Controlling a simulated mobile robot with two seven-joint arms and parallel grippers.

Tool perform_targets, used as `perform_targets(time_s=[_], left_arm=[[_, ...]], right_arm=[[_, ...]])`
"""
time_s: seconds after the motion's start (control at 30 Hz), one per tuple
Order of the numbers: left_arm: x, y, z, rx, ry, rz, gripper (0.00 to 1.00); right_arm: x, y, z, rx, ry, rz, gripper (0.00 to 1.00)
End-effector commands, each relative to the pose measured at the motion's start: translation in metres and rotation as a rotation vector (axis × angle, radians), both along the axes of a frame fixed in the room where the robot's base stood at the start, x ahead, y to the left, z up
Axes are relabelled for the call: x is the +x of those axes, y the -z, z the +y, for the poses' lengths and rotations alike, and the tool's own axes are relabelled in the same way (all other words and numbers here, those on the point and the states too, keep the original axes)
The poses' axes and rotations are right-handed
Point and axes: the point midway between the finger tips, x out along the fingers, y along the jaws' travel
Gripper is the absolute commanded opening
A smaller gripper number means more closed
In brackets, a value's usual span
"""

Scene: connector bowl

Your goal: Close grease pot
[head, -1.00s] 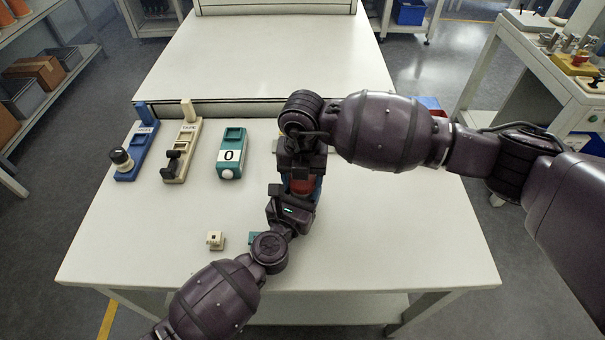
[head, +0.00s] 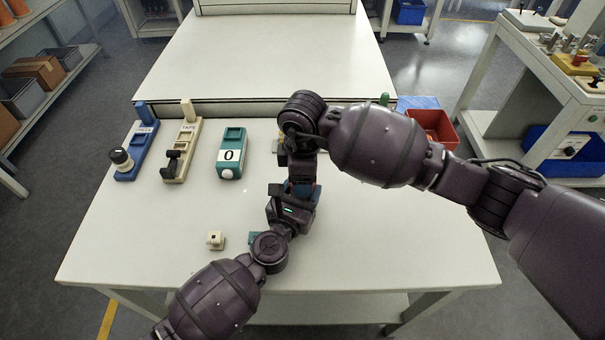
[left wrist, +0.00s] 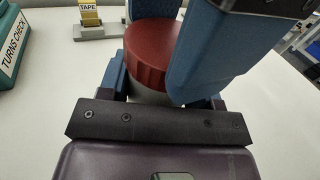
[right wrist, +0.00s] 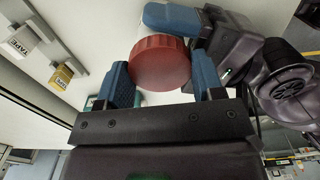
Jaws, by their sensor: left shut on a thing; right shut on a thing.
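The grease pot shows in the left wrist view as a pale body (left wrist: 148,94) with a ribbed dark red lid (left wrist: 152,52) on top. In the head view my grippers and arms mostly hide it. My left gripper (head: 301,192) is shut around the pale body, low over the table. My right gripper (right wrist: 162,80) is shut on the red lid, which also shows between its blue fingers in the right wrist view (right wrist: 160,62). One large blue right finger covers the lid's right side in the left wrist view. I cannot tell how tightly the lid sits.
A red bin (head: 432,128) is at the back right. The table's right front is clear.

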Motion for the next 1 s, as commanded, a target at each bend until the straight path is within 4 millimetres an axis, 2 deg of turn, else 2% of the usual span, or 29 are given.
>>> perform_targets(time_s=[0.17, 0.43, 0.47, 0.6, 0.63, 1.0], left_arm=[[-0.0002, 0.001, 0.0004, 0.001, -0.001, 0.002, 0.0], [-0.0002, 0.0011, 0.0004, 0.001, -0.001, 0.002, 0.0], [-0.0002, 0.0011, 0.0004, 0.001, -0.001, 0.002, 0.0], [-0.0003, 0.001, 0.0004, 0.001, 0.0, 0.002, 0.0], [-0.0003, 0.001, 0.0004, 0.001, 0.0, 0.002, 0.0], [-0.0003, 0.0009, 0.0003, 0.001, 0.0, 0.002, 0.0]], right_arm=[[0.0, -0.0009, 0.0008, 0.002, 0.094, -0.001, 0.36], [0.0002, -0.0011, 0.0006, 0.002, 0.099, -0.001, 0.36], [0.0002, -0.0011, 0.0006, 0.002, 0.099, -0.001, 0.63], [0.0002, -0.0009, 0.0005, 0.002, 0.098, -0.001, 0.84], [0.0001, -0.0008, 0.0004, 0.001, 0.098, -0.001, 0.87], [0.0003, -0.0057, 0.0002, 0.001, 0.097, -0.001, 0.87]])
